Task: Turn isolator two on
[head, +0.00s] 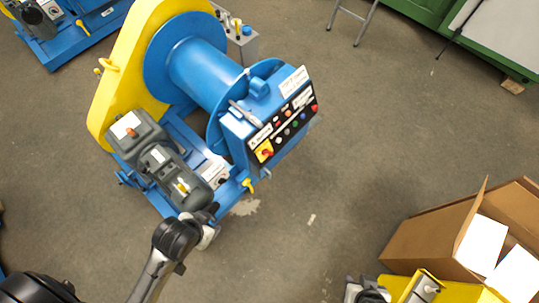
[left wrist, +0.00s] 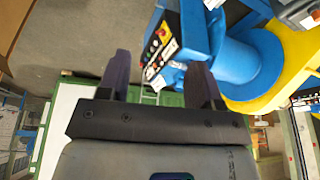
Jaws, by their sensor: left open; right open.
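A blue winch-like machine (head: 200,70) with a drum carries a dark control panel (head: 283,122) on its right side. A red knob on a yellow plate (head: 266,151) sits at the panel's lower left end. The labels are too small to read, so I cannot tell which control is isolator two. My left arm comes in from the lower left and ends near the grey motor. In the left wrist view my left gripper (left wrist: 160,78) is open and empty, with the control panel (left wrist: 160,48) visible beyond its fingers.
A grey motor (head: 150,150) sits at the machine's near left, beside the yellow guard (head: 135,50). A cardboard box (head: 425,240) with white sheets stands at the lower right beside yellow equipment (head: 450,292). Green equipment (head: 470,30) stands behind. The middle floor is clear.

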